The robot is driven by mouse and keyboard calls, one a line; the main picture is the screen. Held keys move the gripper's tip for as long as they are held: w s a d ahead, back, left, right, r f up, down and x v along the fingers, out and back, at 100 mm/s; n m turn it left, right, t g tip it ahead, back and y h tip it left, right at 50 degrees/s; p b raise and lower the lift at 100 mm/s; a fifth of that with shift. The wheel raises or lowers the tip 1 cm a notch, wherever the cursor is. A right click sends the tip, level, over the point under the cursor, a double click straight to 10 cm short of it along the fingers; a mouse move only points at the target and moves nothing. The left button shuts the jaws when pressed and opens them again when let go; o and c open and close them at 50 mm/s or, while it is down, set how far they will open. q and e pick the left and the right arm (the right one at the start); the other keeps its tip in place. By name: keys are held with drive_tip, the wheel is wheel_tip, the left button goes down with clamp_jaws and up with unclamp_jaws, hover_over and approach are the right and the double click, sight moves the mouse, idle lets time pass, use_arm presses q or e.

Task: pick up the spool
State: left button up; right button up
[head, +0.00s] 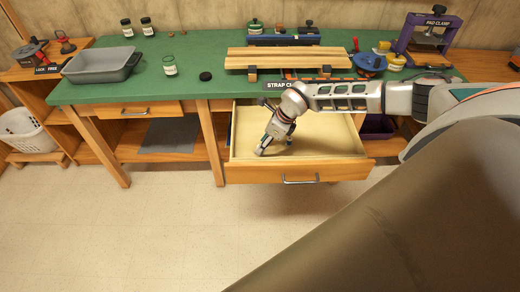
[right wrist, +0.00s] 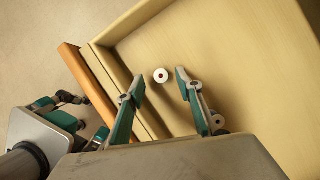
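In the right wrist view a small white spool (right wrist: 161,75) with a dark reddish centre lies on the pale floor of the open drawer (right wrist: 225,45). My right gripper (right wrist: 158,88) is open, its two teal-and-grey fingers on either side of the spool in the picture; no contact shows. In the head view this gripper (head: 261,150) points down into the drawer (head: 325,143), and the spool cannot be made out. My left gripper (right wrist: 88,115) shows at the left of the right wrist view, outside the drawer, its fingers apart and empty.
The drawer's front (head: 297,171) and side walls surround my right gripper. The green bench top (head: 205,50) above holds a grey tray (head: 103,66), jars, a wooden plank rack (head: 288,58) and a purple clamp (head: 425,35). The floor before the drawer is clear.

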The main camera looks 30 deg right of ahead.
drive_tip(key=shift+x, duration=1.5)
drive_tip(key=shift+w, duration=0.15)
drive_tip(key=c, duration=0.8)
drive_tip(key=shift+c, duration=0.2)
